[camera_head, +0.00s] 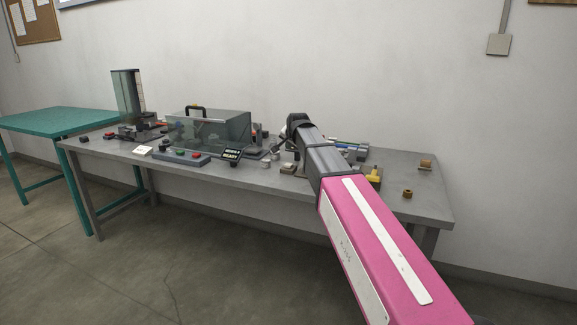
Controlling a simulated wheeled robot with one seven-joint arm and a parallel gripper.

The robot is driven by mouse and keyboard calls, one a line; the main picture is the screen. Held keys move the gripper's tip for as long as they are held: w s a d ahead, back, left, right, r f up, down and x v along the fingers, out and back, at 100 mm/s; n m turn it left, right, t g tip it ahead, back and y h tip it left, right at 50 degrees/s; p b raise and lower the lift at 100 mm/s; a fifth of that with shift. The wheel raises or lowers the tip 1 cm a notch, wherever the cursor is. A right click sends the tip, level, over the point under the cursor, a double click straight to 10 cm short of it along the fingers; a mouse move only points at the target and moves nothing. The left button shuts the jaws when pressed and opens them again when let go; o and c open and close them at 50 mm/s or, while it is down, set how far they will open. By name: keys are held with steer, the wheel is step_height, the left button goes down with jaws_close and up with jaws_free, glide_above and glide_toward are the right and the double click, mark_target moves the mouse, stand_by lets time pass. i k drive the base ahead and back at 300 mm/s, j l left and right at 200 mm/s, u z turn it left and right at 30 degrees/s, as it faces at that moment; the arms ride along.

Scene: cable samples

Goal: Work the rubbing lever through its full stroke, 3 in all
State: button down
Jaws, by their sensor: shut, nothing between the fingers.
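My arm reaches from the lower right over the grey bench (425,190). My gripper (279,146) is small and dark at the arm's far end, just right of the clear-covered box. It is shut, with nothing seen between its fingers. The rubbing lever cannot be made out for certain. Small dark and light parts of a device (262,152) show beside the gripper. Whether the gripper touches any of them cannot be told. My arm hides part of the bench behind it.
A clear-covered box (215,132) with a black handle stands left of my gripper. Its front has buttons and a sign reading READY (231,156). A tall clear-panelled device (128,97) stands farther left. A yellow part (374,175) and brown pieces (407,193) lie right of my arm.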

mark_target(373, 177)
steer(key=k+l, duration=0.2)
steer(key=k, duration=0.3)
steer(key=k+l, duration=0.2)
steer(key=k, duration=0.25)
